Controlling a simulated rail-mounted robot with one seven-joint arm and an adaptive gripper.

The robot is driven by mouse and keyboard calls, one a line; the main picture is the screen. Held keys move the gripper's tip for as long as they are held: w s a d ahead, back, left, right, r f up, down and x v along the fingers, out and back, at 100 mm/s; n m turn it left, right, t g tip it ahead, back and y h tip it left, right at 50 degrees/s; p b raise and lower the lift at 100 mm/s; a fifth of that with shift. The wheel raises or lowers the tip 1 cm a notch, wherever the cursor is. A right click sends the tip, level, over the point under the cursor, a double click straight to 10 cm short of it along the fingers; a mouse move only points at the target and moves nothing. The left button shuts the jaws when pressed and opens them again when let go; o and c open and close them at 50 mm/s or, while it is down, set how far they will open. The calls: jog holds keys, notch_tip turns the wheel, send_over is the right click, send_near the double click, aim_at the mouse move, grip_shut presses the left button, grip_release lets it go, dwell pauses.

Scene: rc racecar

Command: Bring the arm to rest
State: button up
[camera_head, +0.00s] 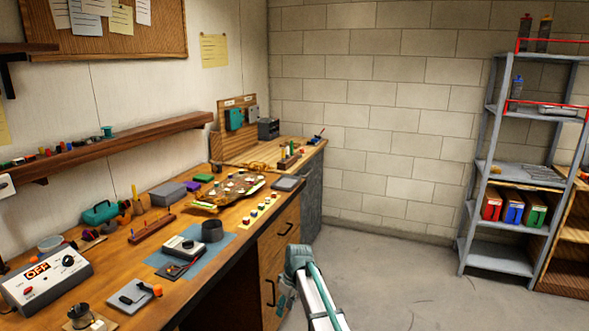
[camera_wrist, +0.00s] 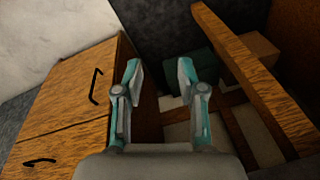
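My gripper (camera_wrist: 160,75) is open and empty in the wrist view, its two teal-tipped fingers apart. It points down past the front of the wooden drawer cabinet (camera_wrist: 65,100), with nothing between the fingers. In the head view my arm reaches up from the bottom edge, in front of the drawer cabinet (camera_head: 278,245) and to the right of the workbench (camera_head: 120,255). The gripper's fingers cannot be made out clearly there.
A car body shell (camera_head: 228,190) and several tools lie on the workbench. A control box reading OFF (camera_head: 45,280) is at the near left. A grey shelf rack (camera_head: 500,258) stands at the right. The floor (camera_head: 400,270) between is clear. A wooden board (camera_wrist: 255,80) runs right of the fingers.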

jog(key=s+d+f+m+h, duration=0.1)
jog(key=s+d+f+m, duration=0.5)
jog(key=s+d, duration=0.6)
jog(key=s+d+f+m+h, duration=0.1)
jog(key=s+d+f+m, duration=0.5)
jog(key=s, duration=0.9)
jog(key=s+f+g, duration=0.2)
jog(key=s+f, duration=0.4)
jog(key=s, duration=0.3)
jog(key=s+d+f+n+g, duration=0.1)
jog(key=s+f+g, duration=0.1)
jog(key=s+f, duration=0.5)
jog(key=s+d+f+n+g, duration=0.1)
jog(key=s+f, duration=0.5)
jog(key=s, duration=0.7)
jog(key=shift+f+g, duration=0.3)
jog(key=shift+g, duration=0.6)
jog(key=shift+s+d, duration=0.1)
